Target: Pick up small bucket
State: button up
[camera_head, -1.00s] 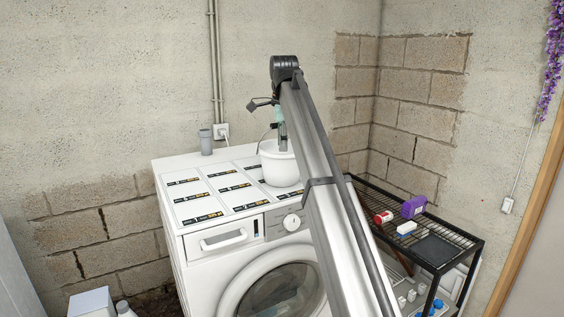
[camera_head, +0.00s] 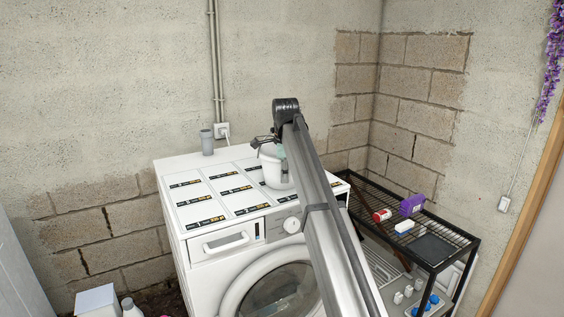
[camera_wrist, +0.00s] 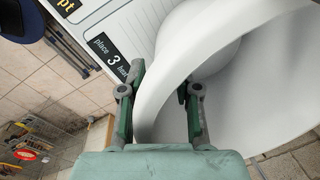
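The small bucket (camera_head: 270,172) is white and stands upright on top of the washing machine (camera_head: 185,222), partly hidden behind my arm in the head view. In the wrist view the bucket (camera_wrist: 265,100) fills the right side, with its open mouth showing. My gripper (camera_wrist: 160,90) has its two green and grey fingers on either side of the bucket's rim, one outside and one inside. The fingers are apart with the wall between them; I see no clear grip on it. In the head view the gripper is mostly hidden at the bucket's top.
A grey cup-like pipe piece (camera_head: 207,142) stands at the machine's back edge near a wall socket. A black wire rack (camera_head: 440,233) at the right holds a purple box (camera_head: 412,205) and small items. Labelled squares on the machine top, left of the bucket, are clear.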

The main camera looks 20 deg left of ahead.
grip_shut()
jog(key=shift+r, duration=0.1)
